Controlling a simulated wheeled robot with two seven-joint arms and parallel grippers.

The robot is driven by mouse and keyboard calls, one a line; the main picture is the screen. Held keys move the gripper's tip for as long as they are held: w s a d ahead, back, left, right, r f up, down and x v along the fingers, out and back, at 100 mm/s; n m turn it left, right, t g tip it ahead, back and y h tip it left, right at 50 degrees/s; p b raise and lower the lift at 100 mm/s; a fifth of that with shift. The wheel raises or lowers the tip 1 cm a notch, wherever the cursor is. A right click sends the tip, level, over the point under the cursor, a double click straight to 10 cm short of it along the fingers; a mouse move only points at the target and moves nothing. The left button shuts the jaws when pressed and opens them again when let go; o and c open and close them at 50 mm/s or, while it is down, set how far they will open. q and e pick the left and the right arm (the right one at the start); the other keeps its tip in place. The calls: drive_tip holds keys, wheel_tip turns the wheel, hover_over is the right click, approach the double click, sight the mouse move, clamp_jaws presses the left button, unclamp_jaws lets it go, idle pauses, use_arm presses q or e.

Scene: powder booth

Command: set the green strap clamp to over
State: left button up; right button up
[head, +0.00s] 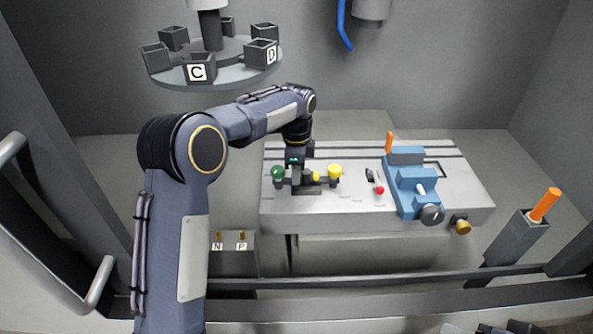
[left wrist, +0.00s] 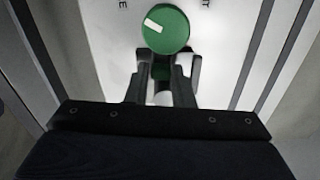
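The green strap clamp shows its round green knob (head: 278,172) at the left end of the dark clamp fixture on the grey machine table. In the left wrist view the green knob (left wrist: 166,29) is at the top middle, with a white mark slanting on its face. My left gripper (head: 295,178) is low over the fixture, just right of the green knob. In the left wrist view its two fingers (left wrist: 165,68) stand apart, either side of a dark part below the knob. Whether they press on that part is unclear.
A yellow knob (head: 334,170) is close on the right of my gripper. A red knob (head: 379,190) and a blue vise (head: 409,180) with an orange handle are farther right. A carousel of lettered boxes (head: 213,68) hangs at upper left.

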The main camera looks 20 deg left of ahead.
use_arm(q)
clamp_jaws()
drive_tip(key=shift+w+r+n+p, duration=0.15)
drive_tip(key=shift+w+n+p, duration=0.05)
drive_tip(key=shift+n+p, duration=0.25)
drive_tip(key=shift+w+a+n, duration=0.1)
drive_tip(key=shift+n, duration=0.15)
drive_tip(key=o, duration=0.5)
unclamp_jaws()
